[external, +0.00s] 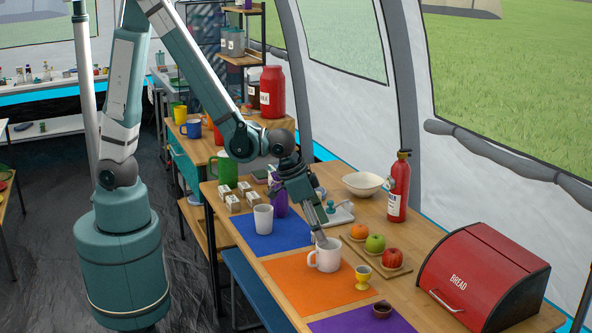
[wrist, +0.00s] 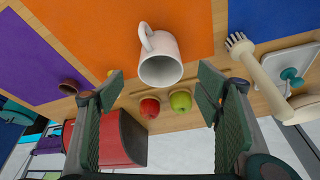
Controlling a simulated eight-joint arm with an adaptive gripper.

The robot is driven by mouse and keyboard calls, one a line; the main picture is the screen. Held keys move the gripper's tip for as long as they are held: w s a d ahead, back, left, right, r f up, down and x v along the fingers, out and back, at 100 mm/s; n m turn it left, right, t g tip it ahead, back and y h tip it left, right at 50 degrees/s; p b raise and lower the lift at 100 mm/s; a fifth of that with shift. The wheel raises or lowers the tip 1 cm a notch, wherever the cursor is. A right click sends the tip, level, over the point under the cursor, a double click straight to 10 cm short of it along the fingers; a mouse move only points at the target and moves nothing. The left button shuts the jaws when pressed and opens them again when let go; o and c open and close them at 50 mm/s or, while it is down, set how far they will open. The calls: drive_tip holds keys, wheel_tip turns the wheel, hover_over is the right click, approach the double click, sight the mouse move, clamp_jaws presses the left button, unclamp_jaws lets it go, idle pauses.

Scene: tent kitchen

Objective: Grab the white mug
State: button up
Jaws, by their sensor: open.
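A white mug (external: 327,260) stands upright on the orange mat (external: 292,283), near its far-right edge in the external view. In the wrist view the mug (wrist: 161,68) is ahead, between the lines of the two fingers, with its handle toward the upper left. My gripper (external: 319,238) reaches down to the mug's rim in the external view; whether it touches cannot be told. In the wrist view my gripper (wrist: 160,79) is open with nothing between its fingers. A second, pale greyish-white mug (external: 263,220) stands on the blue mat (external: 285,242).
A yellow egg cup (external: 363,277) stands close right of the white mug. A board with apples and an orange (external: 359,231) lies behind it. A brown bowl (external: 382,310) is on the purple mat (external: 345,321). A red bread box (external: 483,276) and extinguisher (external: 398,188) stand farther right.

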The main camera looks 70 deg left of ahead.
sight(328, 248)
drive_tip(key=shift+f, duration=0.15)
drive_tip(key=shift+b+x, duration=0.35)
drive_tip(key=shift+x, duration=0.85)
drive_tip(key=shift+w+f, duration=0.1)
drive_tip(key=shift+b+x, duration=0.95)
drive_tip(key=shift+x, duration=1.55)
drive_tip(key=c, duration=1)
